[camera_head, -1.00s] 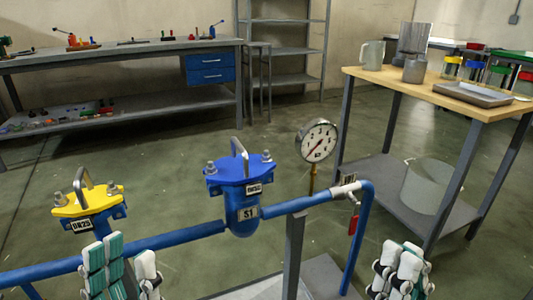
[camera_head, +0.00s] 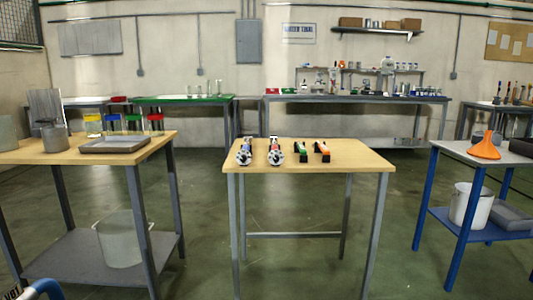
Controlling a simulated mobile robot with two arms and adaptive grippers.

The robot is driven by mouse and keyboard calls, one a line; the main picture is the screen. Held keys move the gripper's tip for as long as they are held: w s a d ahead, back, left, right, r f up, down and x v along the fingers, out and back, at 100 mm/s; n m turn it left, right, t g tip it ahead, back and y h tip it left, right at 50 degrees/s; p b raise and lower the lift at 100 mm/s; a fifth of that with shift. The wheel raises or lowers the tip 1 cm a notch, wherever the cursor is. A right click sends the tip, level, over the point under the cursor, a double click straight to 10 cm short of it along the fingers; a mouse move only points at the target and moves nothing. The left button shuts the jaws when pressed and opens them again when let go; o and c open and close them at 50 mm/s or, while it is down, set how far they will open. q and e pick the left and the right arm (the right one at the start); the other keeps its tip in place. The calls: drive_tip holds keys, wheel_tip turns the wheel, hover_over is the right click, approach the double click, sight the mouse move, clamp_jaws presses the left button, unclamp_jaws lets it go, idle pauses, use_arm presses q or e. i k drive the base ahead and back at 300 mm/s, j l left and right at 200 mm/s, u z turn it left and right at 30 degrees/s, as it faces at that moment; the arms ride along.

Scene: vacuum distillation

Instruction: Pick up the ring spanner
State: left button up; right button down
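I cannot make out a ring spanner for certain.
A left table holds a grey tray (camera_head: 114,145) and colour-lidded jars (camera_head: 133,123). Floor between the tables is clear.

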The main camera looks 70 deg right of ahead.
sight(302, 149)
drive_tip(key=z, duration=2.35)
drive_tip(key=i+j+u, duration=0.3)
drive_tip(key=i, duration=0.5)
drive_tip(key=i+u, duration=0.3)
drive_tip(key=i, duration=0.55)
